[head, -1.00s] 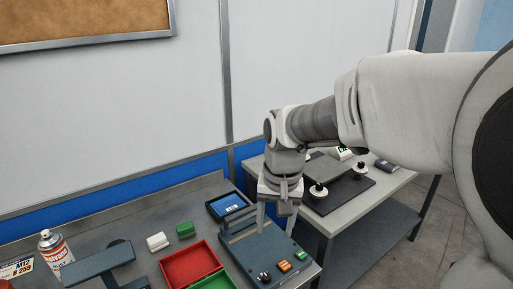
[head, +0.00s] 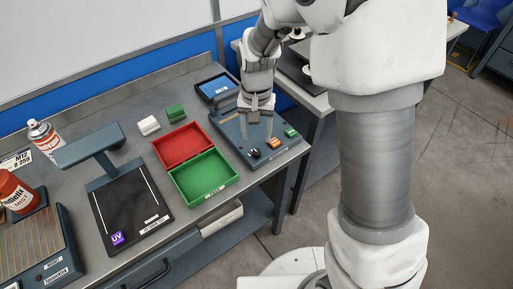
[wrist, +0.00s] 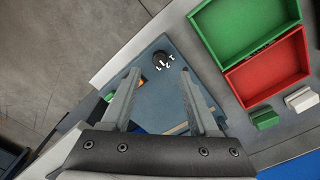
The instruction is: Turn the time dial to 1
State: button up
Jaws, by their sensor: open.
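The time dial is a black round knob (head: 254,153) at the front left corner of a blue-grey device (head: 228,130) on the bench. In the wrist view the dial (wrist: 158,59) shows white numerals beside it, too small to read surely. My gripper (head: 257,138) points down over the device, just behind the dial. In the wrist view its two fingers (wrist: 160,75) are spread apart with nothing between them, and the dial lies just beyond the fingertips. I cannot tell the exact height of the tips.
An orange button (head: 273,143) and a green button (head: 291,132) sit right of the dial; the left finger partly hides the orange one in the wrist view. A red tray (head: 183,145) and a green tray (head: 204,178) lie left of the device. A blue-screened tablet (head: 217,87) is behind it.

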aim_at(257, 151)
notch_tip(257, 151, down, 7)
jog(key=shift+r+b, duration=0.2)
jog(key=shift+b, duration=0.2)
grip_shut()
